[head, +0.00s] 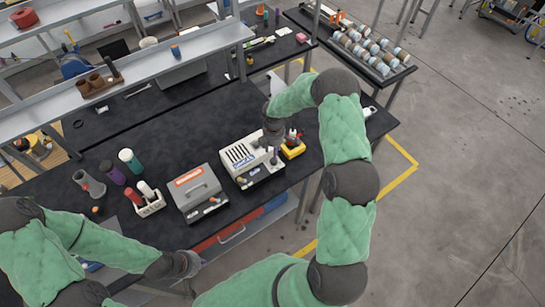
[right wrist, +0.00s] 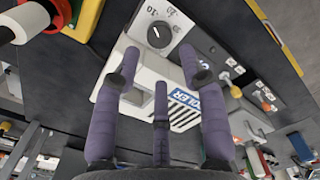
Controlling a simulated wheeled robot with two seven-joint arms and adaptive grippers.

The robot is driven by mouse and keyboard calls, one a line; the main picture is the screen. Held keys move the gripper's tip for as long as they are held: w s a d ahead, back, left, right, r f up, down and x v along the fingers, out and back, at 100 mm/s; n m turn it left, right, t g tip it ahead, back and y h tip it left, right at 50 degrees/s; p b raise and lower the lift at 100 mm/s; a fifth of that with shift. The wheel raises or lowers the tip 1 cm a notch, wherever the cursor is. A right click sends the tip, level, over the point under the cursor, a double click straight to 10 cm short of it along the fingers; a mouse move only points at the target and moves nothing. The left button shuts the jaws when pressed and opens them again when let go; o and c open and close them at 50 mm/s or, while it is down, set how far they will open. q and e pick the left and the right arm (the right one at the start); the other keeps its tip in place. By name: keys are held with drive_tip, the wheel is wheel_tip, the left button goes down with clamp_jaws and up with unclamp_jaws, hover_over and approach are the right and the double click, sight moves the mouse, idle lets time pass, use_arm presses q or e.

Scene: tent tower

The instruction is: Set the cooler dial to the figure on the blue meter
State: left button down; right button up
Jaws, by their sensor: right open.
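The white cooler (head: 243,157) stands on the dark bench in the head view, with a slatted top and a blue label. The right wrist view shows its round black dial (right wrist: 158,35) on a white plate with printed figures, some blurred. A pale mark on the knob points to the picture's upper left. My right gripper (head: 270,142) is over the cooler's right end; in the right wrist view its purple fingers (right wrist: 160,80) are apart and empty, below the dial in the picture. My left gripper (head: 190,264) is low by the bench's front edge, its fingers unclear. I cannot make out the blue meter.
A yellow device (head: 293,149) stands close to the cooler's right. A grey case (head: 198,188) with an orange label is on its left, then a white bottle caddy (head: 150,208). The bench behind the cooler is clear.

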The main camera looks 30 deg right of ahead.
sight(274, 162)
wheel_tip(274, 162, down, 7)
drive_tip(key=shift+p, duration=0.4)
clamp_jaws()
